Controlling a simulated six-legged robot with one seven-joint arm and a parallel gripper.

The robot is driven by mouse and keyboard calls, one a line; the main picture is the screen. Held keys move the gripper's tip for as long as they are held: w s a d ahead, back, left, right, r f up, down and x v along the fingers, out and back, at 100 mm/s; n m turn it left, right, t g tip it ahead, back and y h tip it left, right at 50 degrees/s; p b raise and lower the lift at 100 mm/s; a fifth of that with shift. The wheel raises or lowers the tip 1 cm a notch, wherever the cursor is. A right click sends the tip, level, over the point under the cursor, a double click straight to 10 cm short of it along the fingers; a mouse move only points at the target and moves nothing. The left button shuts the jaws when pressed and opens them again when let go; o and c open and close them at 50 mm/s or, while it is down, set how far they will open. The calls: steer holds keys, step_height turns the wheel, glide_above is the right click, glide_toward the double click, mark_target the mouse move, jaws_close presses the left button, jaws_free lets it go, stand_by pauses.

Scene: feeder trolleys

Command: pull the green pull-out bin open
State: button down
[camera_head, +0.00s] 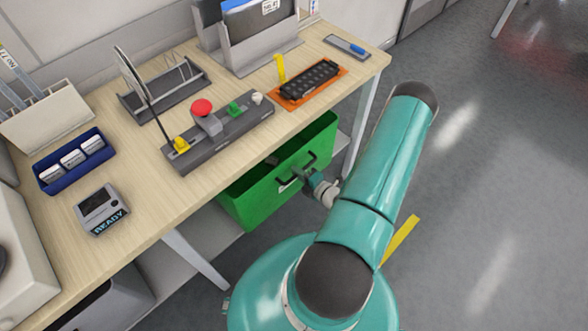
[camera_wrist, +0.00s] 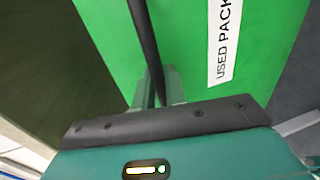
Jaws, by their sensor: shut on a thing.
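The green pull-out bin (camera_head: 248,204) sits under the wooden workbench, its front facing my arm, with the upper rim and part of the dark inside showing below the bench edge. A dark bar handle (camera_head: 284,184) is on its front; it also shows in the wrist view (camera_wrist: 143,40). My gripper (camera_head: 309,178) is at the handle, and in the wrist view the fingers (camera_wrist: 158,88) are shut around the bar. A white label reading "USED PACK" (camera_wrist: 223,45) is on the green front beside the handle. The far fingertip contact is partly hidden.
The workbench (camera_head: 190,205) stands above the bin, with its legs (camera_head: 196,260) on either side. A control box with a red button (camera_head: 203,107), a blue tray (camera_head: 74,160) and a black strip on an orange mat (camera_head: 309,82) lie on top. Open grey floor (camera_head: 480,190) is at right.

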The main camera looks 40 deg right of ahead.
steer(key=f+v, duration=0.2)
steer(key=v, duration=1.1)
steer(key=s+a+f+v, duration=0.1)
steer(key=f+v, duration=0.2)
steer(key=v, duration=1)
steer(key=shift+d, duration=0.4)
steer(key=shift+s+f, duration=0.1)
steer(key=shift+f, duration=0.05)
steer(key=c, duration=1.5)
jaws_free()
steer(key=shift+c, duration=0.2)
steer(key=shift+s, duration=0.1)
steer(key=v, duration=1.3)
steer(key=shift+s, duration=0.35)
steer(key=shift+w, duration=0.1)
